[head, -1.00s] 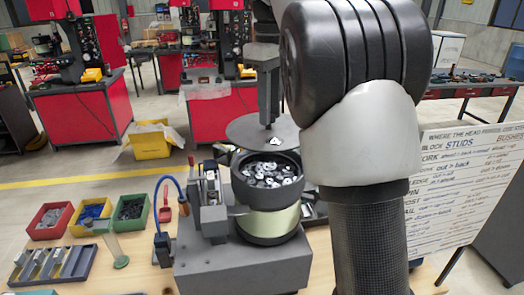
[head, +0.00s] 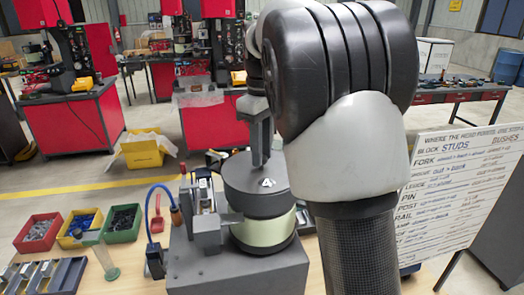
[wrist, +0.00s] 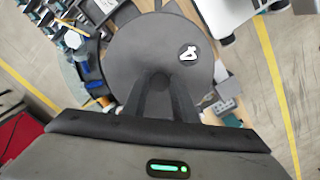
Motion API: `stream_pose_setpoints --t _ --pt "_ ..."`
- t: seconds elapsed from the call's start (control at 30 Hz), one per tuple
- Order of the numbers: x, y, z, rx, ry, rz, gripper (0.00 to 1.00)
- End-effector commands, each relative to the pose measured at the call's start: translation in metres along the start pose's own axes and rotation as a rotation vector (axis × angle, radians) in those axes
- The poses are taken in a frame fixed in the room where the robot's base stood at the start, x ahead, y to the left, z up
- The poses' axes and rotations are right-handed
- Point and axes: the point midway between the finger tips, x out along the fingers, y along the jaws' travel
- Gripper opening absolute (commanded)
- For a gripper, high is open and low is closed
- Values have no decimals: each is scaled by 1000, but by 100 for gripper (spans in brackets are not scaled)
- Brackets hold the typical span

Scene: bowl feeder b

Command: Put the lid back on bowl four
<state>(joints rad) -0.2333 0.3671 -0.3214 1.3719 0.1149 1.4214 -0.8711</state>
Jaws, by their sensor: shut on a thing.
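The lid (head: 240,176) is a flat dark grey disc marked with a white 4. In the head view it sits over the top of bowl four (head: 262,207), a dark round bowl with a pale green band, and covers its opening. I cannot tell whether it is fully seated. My gripper (head: 259,163) is above the lid, its fingers shut at the lid's middle. In the wrist view the lid (wrist: 135,50) fills the upper middle, with the fingers reaching down to it. The metal parts inside the bowl are hidden.
The bowl stands on a grey feeder base (head: 230,272) with a blue hose (head: 153,200) at its left. Red (head: 38,232), yellow and green bins sit further left on the wooden table. A written board (head: 455,190) stands at the right.

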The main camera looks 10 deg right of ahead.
Motion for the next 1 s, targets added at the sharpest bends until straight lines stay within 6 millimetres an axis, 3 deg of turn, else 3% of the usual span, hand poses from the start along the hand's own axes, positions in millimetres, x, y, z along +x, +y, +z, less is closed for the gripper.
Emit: stream_pose_setpoints --t 0.2,0.23,0.33,0.7,0.87,1.0 --pt "2 0 0 0 1 1 0" --pt "2 0 0 0 1 1 31" --pt "2 0 0 0 0 0 44" --pt "-5 1 0 0 1 2 44" --pt "-31 2 0 1 3 3 44" --pt "-63 2 0 0 4 4 44"
